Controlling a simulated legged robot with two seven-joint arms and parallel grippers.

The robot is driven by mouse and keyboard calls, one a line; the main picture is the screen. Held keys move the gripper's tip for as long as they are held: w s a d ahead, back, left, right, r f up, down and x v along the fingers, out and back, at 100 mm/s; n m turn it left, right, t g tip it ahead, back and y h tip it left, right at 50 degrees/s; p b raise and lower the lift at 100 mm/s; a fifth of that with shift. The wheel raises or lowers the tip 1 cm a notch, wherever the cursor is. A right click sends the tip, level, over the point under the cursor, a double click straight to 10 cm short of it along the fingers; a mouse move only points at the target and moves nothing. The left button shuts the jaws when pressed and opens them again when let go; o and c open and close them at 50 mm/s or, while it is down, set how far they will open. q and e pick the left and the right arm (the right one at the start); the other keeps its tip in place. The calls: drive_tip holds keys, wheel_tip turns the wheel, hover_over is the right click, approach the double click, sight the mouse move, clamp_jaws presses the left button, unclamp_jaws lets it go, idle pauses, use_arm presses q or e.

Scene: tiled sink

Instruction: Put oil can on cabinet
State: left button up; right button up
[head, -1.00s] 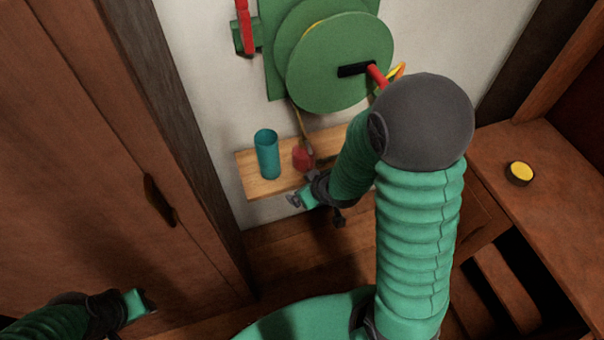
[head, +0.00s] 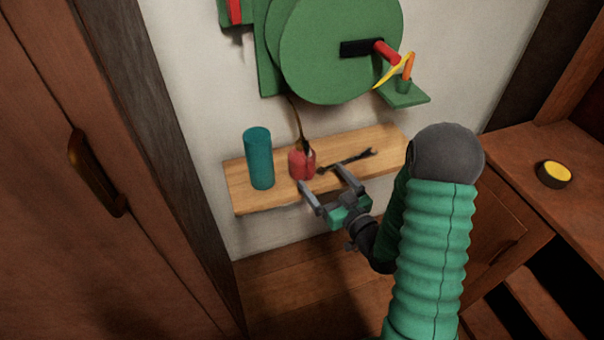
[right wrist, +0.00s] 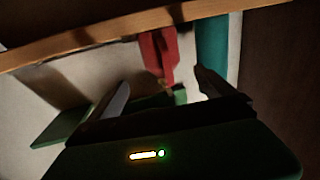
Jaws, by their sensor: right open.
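The red oil can (head: 301,164), with a thin dark spout pointing up, stands on a wooden wall shelf (head: 245,201). My right gripper (head: 323,178) is open and empty at the shelf's front edge, its fingers pointing toward the shelf. One finger is close to the can's front; I cannot tell whether they touch. In the right wrist view the red can (right wrist: 157,52) shows upside down, between and beyond the open fingers (right wrist: 161,87). A brown wooden cabinet (head: 508,165) stands at the right. My left gripper is out of view.
A teal cylinder (head: 258,160) stands left of the can on the shelf. A dark tool (head: 350,160) lies right of it. A green wheel with a crank (head: 325,50) hangs above. A yellow-topped tin (head: 554,174) sits on the cabinet, whose top is otherwise mostly clear.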

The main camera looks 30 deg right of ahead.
sight(303, 158)
drive_tip(key=w+b, duration=0.1)
drive_tip(key=w, duration=0.4)
drive_tip(key=shift+w+d, duration=0.15)
drive_tip(key=shift+w, duration=0.05)
drive_tip(key=w+b, duration=0.1)
drive_tip(key=w, duration=0.2)
drive_tip(key=w+b, duration=0.1)
drive_tip(key=w, duration=0.1)
drive_tip(key=shift+f+b, duration=0.3)
drive_tip(key=shift+b, duration=0.05)
drive_tip(key=shift+w+r, duration=0.1)
drive_tip(key=shift+w, duration=0.2)
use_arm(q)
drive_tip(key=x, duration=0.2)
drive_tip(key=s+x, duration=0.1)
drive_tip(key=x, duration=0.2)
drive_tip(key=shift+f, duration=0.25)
use_arm(e)
drive_tip(key=shift+r, duration=0.1)
